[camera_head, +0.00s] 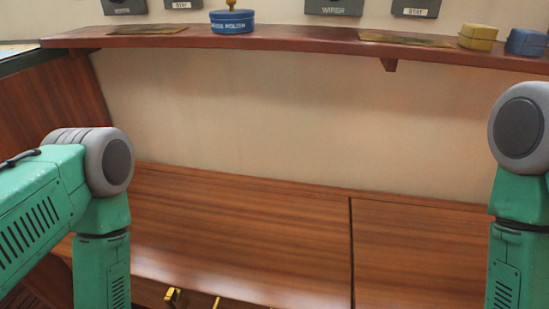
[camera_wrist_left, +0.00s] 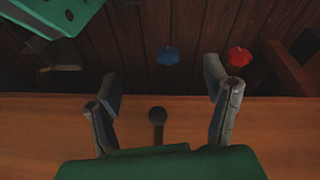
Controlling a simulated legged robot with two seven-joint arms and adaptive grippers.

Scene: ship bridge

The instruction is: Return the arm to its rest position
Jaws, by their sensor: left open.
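My left arm (camera_head: 95,200) comes in from the left in the head view, bent at a grey joint with its lower link pointing down. Its gripper is below that picture. In the left wrist view my left gripper (camera_wrist_left: 165,105) is open, its two grey fingers apart with nothing held between them. A dark round knob (camera_wrist_left: 157,115) shows between the fingers, in front of a brown wooden surface (camera_wrist_left: 265,115). My right arm (camera_head: 515,190) stands at the right edge of the head view, also pointing down. Its gripper is out of view.
A wooden counter (camera_head: 240,235) lies between my arms, its top bare. A blue knob (camera_wrist_left: 168,56) and red knob (camera_wrist_left: 239,57) show beyond the fingers.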

